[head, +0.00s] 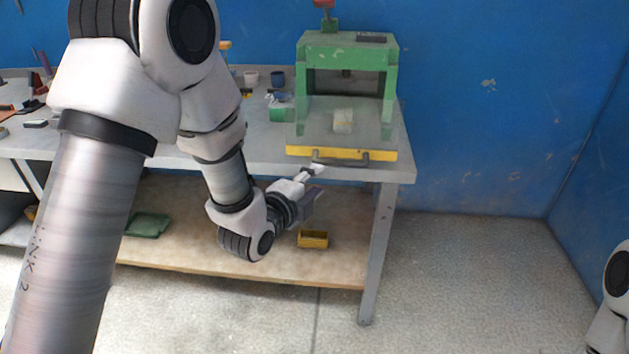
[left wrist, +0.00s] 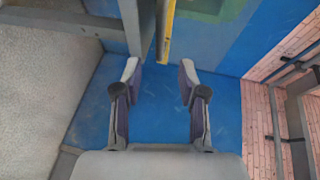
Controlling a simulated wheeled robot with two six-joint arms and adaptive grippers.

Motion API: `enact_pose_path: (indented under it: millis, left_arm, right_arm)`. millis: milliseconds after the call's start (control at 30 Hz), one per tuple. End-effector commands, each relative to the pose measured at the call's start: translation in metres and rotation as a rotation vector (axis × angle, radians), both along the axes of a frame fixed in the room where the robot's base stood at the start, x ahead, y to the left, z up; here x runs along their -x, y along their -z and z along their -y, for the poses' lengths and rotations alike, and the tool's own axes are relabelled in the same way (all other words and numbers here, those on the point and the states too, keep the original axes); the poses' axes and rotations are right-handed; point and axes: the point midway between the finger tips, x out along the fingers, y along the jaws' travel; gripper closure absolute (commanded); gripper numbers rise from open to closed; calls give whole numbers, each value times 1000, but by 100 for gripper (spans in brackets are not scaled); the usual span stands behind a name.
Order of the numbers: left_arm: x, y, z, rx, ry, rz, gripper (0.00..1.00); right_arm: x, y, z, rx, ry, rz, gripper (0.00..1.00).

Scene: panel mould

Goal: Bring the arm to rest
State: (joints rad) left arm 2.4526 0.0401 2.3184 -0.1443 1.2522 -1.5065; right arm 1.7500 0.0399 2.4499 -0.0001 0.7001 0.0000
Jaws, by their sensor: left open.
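My left arm comes in from the left in the head view and reaches toward the workbench. My left gripper (head: 309,180) is at the front edge of the bench, just below the handle (head: 340,160) of the green press's yellow-fronted drawer. In the left wrist view the left gripper (left wrist: 158,78) is open, with its two fingers apart and nothing between them. The yellow edge (left wrist: 167,32) shows beyond the fingertips there. My right gripper is out of view; only a bit of the right arm shows at the lower right of the head view.
The green press (head: 347,55) stands on the right end of the workbench (head: 265,150), with a pale block (head: 343,121) on its plate. A yellow bin (head: 313,239) and a green tray (head: 148,225) lie on the lower shelf (head: 200,250). The floor (head: 470,280) to the right is clear.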

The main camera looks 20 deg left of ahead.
Motion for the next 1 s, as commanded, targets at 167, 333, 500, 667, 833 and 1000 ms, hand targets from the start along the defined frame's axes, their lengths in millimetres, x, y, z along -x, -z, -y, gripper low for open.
enact_pose_path:
  millis: [167, 333, 500, 667, 833, 1000]
  left_arm:
    - [0, 1, 0, 0, 0, -1, 59]
    - [11, 43, 0, 0, 0, -110, 59]
    - [80, 159, -3, 32, -33, -450, 59]
    - [195, 251, -11, 291, -276, -881, 59]
    - [311, 290, -19, 691, -871, -1206, 59]
    - [339, 291, -22, 942, -1284, -1198, 59]
  right_arm:
    - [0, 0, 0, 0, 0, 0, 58]
    - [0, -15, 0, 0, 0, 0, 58]
    - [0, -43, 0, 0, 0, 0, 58]
    - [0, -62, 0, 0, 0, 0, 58]
    - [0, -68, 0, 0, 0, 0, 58]
    - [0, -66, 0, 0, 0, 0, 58]
